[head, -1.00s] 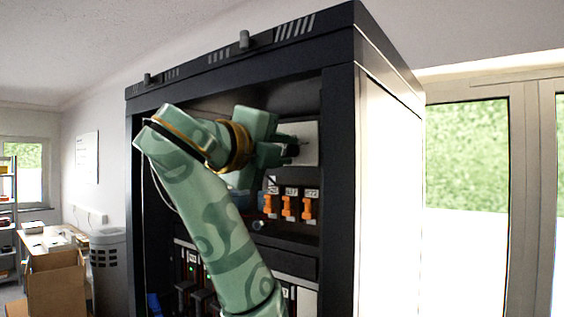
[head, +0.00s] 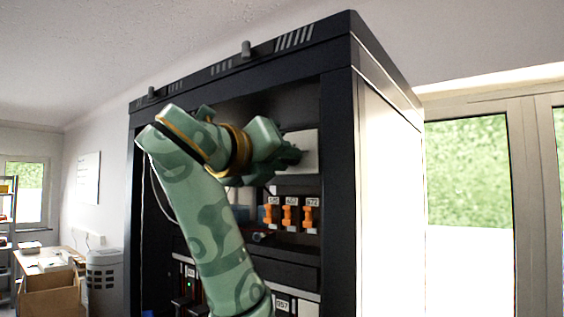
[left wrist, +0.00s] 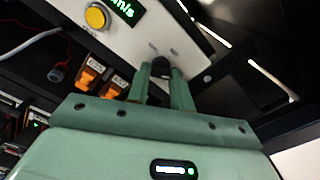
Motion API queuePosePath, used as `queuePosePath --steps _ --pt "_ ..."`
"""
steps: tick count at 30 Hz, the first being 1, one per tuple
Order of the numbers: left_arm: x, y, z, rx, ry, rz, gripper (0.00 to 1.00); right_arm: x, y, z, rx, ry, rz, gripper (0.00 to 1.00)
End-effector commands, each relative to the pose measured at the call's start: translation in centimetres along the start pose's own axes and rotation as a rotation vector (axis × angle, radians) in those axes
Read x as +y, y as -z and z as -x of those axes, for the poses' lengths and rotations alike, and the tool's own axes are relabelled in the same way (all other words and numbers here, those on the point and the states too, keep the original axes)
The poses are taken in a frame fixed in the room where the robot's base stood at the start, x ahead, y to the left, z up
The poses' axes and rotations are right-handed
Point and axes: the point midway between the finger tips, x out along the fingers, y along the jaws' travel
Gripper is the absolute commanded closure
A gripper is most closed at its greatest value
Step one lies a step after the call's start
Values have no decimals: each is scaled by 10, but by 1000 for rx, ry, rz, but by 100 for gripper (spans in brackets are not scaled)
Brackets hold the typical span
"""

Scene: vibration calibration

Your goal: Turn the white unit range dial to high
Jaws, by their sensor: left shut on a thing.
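The white unit (head: 303,150) sits in the upper right of the dark cabinet, mostly behind my left gripper in the head view. In the left wrist view the white unit (left wrist: 150,45) shows a yellow button and a green-lit display. My left gripper (head: 293,155) is at its front face. In the left wrist view its two fingers (left wrist: 160,75) are shut on a dark round dial (left wrist: 160,65) on that face. The dial's markings and pointer cannot be read. My right gripper is not in view.
Orange switches (head: 290,215) with number labels sit below the white unit. The dark cabinet frame (head: 340,180) stands close on the right. A red cable (left wrist: 65,45) hangs inside. A desk with boxes (head: 50,265) stands far left.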

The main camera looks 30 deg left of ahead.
Motion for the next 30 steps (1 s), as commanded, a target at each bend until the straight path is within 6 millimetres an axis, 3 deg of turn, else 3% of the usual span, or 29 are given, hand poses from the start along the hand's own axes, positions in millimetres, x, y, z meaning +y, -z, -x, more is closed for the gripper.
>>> queuePosePath --steps 16,17,19,30 --pt "0 -1 0 -3 -1 -29 100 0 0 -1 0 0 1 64" --pt "0 -1 0 -3 -1 -29 75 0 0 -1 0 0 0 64" --pt "0 -1 0 -4 -1 -29 56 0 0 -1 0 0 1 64" --pt "1 -2 5 -6 -3 -28 56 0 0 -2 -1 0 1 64"
